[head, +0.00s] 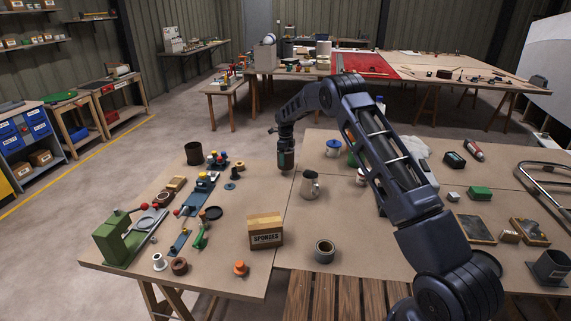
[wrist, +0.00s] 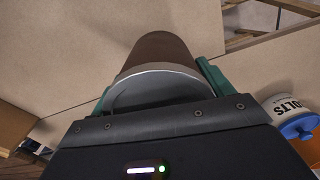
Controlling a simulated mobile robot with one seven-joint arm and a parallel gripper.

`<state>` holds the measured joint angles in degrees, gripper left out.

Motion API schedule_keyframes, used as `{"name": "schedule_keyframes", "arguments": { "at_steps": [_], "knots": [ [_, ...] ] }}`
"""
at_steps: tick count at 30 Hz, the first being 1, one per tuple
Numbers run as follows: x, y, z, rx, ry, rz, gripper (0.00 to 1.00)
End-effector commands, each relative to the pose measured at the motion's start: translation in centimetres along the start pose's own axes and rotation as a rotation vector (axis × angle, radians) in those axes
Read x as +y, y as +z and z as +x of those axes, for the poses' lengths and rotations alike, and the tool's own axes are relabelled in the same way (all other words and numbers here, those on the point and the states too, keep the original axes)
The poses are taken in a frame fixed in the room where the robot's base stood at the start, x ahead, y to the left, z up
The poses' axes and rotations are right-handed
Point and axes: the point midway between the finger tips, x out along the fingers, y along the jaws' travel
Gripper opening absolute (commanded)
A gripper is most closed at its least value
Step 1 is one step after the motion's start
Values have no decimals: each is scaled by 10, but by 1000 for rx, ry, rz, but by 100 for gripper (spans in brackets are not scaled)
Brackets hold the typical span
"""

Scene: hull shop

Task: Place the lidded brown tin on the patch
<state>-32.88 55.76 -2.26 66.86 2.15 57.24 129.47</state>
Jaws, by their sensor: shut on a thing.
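My gripper (head: 284,162) hangs over the back middle of the near table, pointing down. In the wrist view its green fingers (wrist: 156,84) are closed on both sides of the lidded brown tin (wrist: 155,52). The tin's grey rounded end (wrist: 155,88) faces the camera, and its brown side stretches away toward the table. In the head view the held tin is small and dark, mostly merged with the gripper. I cannot make out a patch with certainty in either view.
A metal jug (head: 310,186) stands close to the right of my gripper. A blue-lidded bolts tin (wrist: 290,118) is at the right in the wrist view. A dark brown cup (head: 193,153), a sponges box (head: 265,231) and a grey mug (head: 324,251) stand around. Bare tabletop lies left of the jug.

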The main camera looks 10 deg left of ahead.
Motion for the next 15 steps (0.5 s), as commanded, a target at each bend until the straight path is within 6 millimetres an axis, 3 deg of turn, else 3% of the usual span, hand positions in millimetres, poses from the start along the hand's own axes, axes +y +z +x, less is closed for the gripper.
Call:
{"name": "schedule_keyframes", "arguments": {
  "at_steps": [7,15],
  "knots": [
    [0,-1,33,1,1,1,46],
    [0,0,36,0,0,1,46]
  ]
}}
